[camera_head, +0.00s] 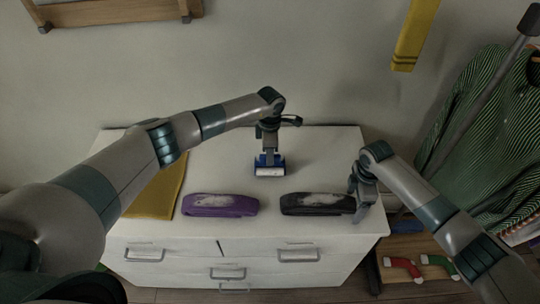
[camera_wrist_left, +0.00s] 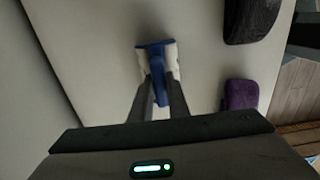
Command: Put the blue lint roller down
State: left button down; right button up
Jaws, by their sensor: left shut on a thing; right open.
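The blue lint roller (camera_head: 270,171) has a white roll and a blue handle. My left gripper (camera_head: 268,153) is shut on its handle near the back middle of the white dresser top (camera_head: 323,160). In the left wrist view the lint roller (camera_wrist_left: 154,50) shows between the fingers of my left gripper (camera_wrist_left: 160,92), its head just beyond their tips. Whether the roller touches the dresser top or hangs slightly above it I cannot tell. My right gripper (camera_head: 362,197) is open at the dresser's right front, beside the end of the black lint-covered item.
A purple item (camera_head: 220,205) and a black item (camera_head: 316,204), each with pale lint, lie along the dresser's front. A folded yellow cloth (camera_head: 158,193) lies at left. Striped clothing (camera_head: 490,130) hangs at right. The dresser top is clear around the roller.

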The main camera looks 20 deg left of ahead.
dwell(0.3)
pick_arm(q)
jog(key=c, duration=1.7)
grip_release()
jog(key=shift+r, duration=0.1)
notch_tip(320, 180, up, 12)
jog(key=shift+o, duration=0.7)
jog(key=shift+s+a+f+h, duration=0.15)
jog(key=shift+a+f+h, duration=0.2)
jog(key=shift+a, duration=0.1)
jog(key=shift+s+a+f+h, duration=0.1)
jog(key=shift+a+f+h, duration=0.1)
jog(key=shift+a+h, duration=0.2)
